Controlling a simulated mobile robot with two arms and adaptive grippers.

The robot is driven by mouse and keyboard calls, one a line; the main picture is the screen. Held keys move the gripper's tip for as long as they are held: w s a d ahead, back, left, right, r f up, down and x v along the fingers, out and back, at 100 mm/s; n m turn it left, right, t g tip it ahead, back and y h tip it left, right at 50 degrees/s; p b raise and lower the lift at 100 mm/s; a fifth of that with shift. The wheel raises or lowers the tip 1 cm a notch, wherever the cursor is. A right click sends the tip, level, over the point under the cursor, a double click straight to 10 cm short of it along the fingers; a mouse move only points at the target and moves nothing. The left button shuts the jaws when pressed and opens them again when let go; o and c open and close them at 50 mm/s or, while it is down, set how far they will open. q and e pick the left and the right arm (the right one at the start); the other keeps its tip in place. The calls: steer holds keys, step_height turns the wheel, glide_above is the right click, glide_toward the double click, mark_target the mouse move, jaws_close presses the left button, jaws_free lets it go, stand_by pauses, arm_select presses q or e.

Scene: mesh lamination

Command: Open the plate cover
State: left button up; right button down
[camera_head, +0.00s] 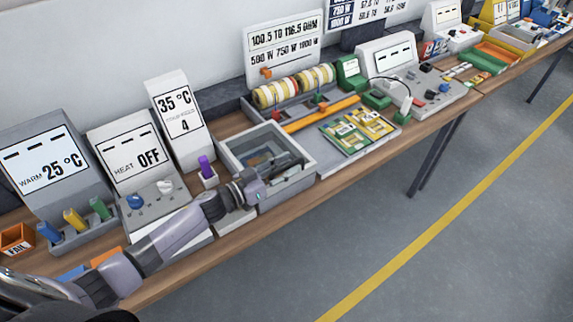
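My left arm reaches in from the lower left, and its dark gripper (285,166) is over a grey square-rimmed box (301,185). The inside of the box shows a darker bluish and brown area, partly hidden by the gripper. I cannot tell for sure which part is the plate cover, or whether the gripper touches the box. The fingers are small and dark, so their opening is unclear. My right gripper is not in view.
Left of the box stand a "HEAT OFF" panel (129,155) with knobs, a "35 °C" panel (178,115) and a purple-topped piece (206,167). To the right lie green-yellow boards (358,132) and an orange bar (322,114). Open floor (480,200) lies beyond the table's front edge.

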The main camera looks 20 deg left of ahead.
arm_select(q)
steer(key=shift+c, duration=0.4)
jaws_close()
stand_by(0.6)
